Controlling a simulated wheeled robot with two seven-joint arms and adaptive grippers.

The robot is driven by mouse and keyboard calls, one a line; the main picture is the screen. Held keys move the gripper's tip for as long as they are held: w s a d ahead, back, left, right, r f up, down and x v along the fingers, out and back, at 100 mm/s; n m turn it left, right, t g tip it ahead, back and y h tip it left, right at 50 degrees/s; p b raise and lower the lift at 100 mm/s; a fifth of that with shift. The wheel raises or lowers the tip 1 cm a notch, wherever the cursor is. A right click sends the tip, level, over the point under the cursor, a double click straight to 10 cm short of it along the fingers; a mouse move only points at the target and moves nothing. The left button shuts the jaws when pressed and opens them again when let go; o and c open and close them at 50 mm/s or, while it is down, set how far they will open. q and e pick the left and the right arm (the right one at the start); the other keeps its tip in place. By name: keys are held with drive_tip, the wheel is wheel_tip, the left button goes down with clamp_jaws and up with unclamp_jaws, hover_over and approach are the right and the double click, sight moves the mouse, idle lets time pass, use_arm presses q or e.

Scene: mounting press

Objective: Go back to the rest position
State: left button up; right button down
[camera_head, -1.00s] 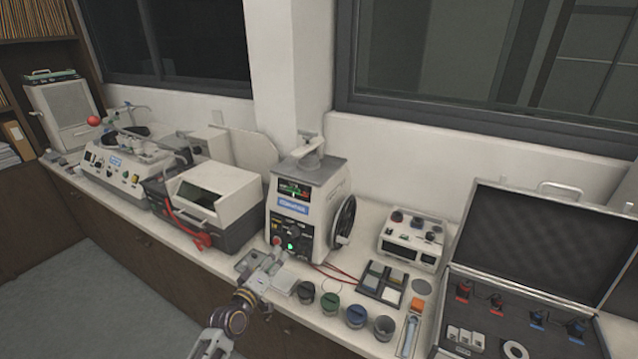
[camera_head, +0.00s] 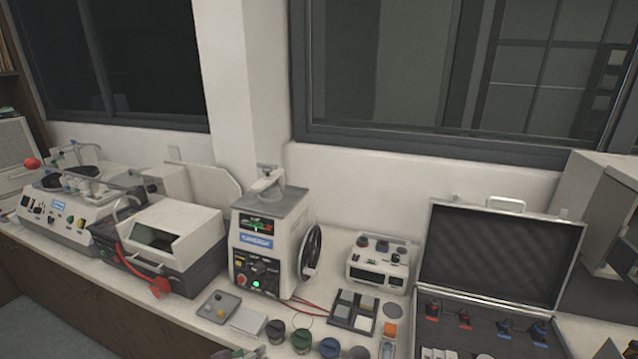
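The mounting press (camera_head: 272,240) stands in the middle of the bench, with a lit display, a green light on its front and a black handwheel on its right side. A small part of my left gripper (camera_head: 235,353) shows at the bottom edge, below and apart from the press. Most of it is cut off, so its fingers cannot be read. My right gripper cannot be made out. A small grey shape at the bottom right corner is too cropped to identify.
A grey tray (camera_head: 218,306), several dark cups and a sectioned tray (camera_head: 353,311) lie in front of the press. A white control box (camera_head: 379,266) and an open case (camera_head: 500,252) stand to the right. A white-lidded machine (camera_head: 165,240) stands to the left.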

use_arm(q)
drive_tip(key=shift+s+a+m+g+y, duration=1.95)
drive_tip(key=shift+s+g, duration=0.95)
drive_tip(key=shift+s, duration=5.1)
wheel_tip(320, 180, down, 34)
drive_tip(key=s+g+b, duration=0.1)
drive_tip(key=s, duration=0.2)
drive_tip(key=s+a+f, duration=0.2)
drive_tip(key=s+f, duration=0.8)
drive_tip(key=s, duration=0.1)
drive_tip(key=s+a+f+g+b, duration=0.1)
drive_tip(key=s+a+f, duration=0.1)
drive_tip(key=s+f, duration=0.9)
drive_tip(key=shift+a+g, duration=0.3)
